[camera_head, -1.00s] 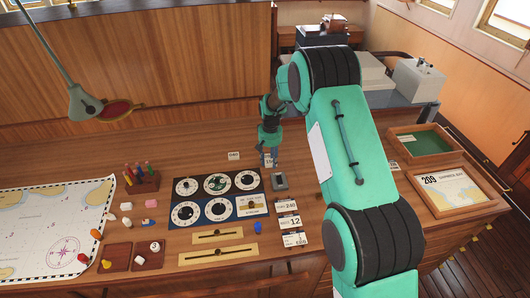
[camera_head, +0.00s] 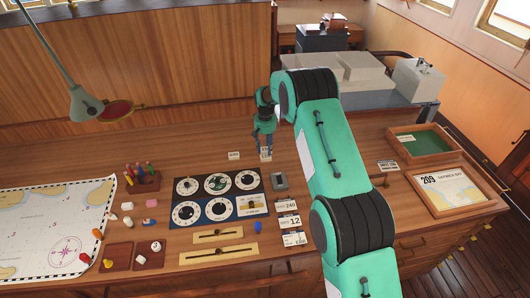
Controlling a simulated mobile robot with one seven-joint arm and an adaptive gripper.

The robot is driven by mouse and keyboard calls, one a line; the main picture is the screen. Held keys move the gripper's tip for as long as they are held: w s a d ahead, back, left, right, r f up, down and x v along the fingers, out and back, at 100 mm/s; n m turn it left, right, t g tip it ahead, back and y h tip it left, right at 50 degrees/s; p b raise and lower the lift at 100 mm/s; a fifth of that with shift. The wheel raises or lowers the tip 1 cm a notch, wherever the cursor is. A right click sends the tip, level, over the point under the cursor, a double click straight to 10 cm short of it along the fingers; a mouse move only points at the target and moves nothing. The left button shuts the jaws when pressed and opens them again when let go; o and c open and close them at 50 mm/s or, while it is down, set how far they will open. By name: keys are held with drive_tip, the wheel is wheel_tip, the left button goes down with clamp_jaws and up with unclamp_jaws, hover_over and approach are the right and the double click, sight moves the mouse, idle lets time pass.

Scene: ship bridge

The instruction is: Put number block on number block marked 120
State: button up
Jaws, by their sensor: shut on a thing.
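My gripper (camera_head: 266,146) is at the back of the wooden desk, pointing down, shut on a small white number block (camera_head: 266,155). The block's digits are too small to read, and I cannot tell whether it touches the desk. Another white number block (camera_head: 234,155), which seems to read 040, stands on the desk just left of my gripper. I cannot make out a block marked 120 in this view.
White cards (camera_head: 289,221) lie further forward. A pen holder (camera_head: 143,182) stands left. A green-lined tray (camera_head: 425,143) sits right, past my arm.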

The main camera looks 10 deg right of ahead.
sight(265, 148)
drive_tip(key=shift+w, duration=0.1)
drive_tip(key=shift+w, duration=0.2)
drive_tip(key=shift+f+p, duration=0.35)
drive_tip(key=shift+f, duration=1.4)
drive_tip(key=shift+f, duration=0.15)
drive_tip(key=o, duration=0.9)
wheel_tip(265, 148, up, 12)
drive_tip(key=shift+r+b, duration=0.15)
drive_tip(key=shift+b, duration=0.35)
